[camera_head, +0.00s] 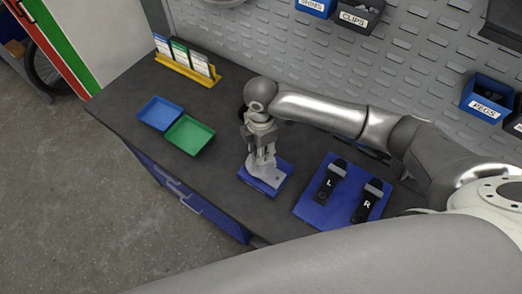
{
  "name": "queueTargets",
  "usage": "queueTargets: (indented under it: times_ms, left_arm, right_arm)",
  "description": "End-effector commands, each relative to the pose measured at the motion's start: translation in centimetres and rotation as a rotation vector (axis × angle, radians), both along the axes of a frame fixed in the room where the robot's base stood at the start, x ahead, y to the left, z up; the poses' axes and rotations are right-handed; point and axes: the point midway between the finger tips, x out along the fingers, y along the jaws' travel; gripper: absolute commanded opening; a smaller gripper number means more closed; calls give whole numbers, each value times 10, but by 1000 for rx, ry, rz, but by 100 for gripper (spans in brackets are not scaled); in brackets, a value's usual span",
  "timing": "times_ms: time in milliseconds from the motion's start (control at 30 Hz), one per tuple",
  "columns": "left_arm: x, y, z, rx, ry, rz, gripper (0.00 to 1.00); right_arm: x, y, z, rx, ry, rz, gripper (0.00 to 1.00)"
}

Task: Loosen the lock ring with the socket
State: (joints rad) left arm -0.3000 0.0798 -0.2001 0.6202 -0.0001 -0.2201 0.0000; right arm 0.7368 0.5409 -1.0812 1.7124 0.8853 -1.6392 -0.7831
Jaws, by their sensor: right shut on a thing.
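My right gripper (263,155) points down over a light grey fixture (268,176) on a blue base plate (278,186) near the middle of the bench. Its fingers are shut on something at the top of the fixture. This is most likely the socket, but it is too small and too covered by the fingers to make out. The lock ring cannot be made out; the gripper and fixture cover that spot. Whether the held thing touches the ring cannot be told. My left gripper is out of view.
A blue tray (160,113) and a green tray (189,136) lie left of the fixture. To the right, a blue mat (318,212) bears two black pieces marked L (330,180) and R (367,201). A yellow card rack (188,71) stands behind. Pegboard bins hang at the back.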

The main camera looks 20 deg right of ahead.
Motion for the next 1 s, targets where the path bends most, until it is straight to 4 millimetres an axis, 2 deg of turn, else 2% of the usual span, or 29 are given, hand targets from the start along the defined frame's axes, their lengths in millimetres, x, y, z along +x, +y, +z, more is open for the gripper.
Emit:
queueTargets:
  times_ms: [167, 533, 1000]
  left_arm:
    - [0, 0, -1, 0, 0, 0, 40]
    - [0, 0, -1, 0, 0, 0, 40]
    - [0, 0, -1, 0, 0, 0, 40]
  right_arm:
    - [-4, -1, -5, -3, 13, 74, 0]
    - [-4, -1, -5, -2, 12, 513, 0]
    - [-5, -1, -5, -1, 14, 595, 0]
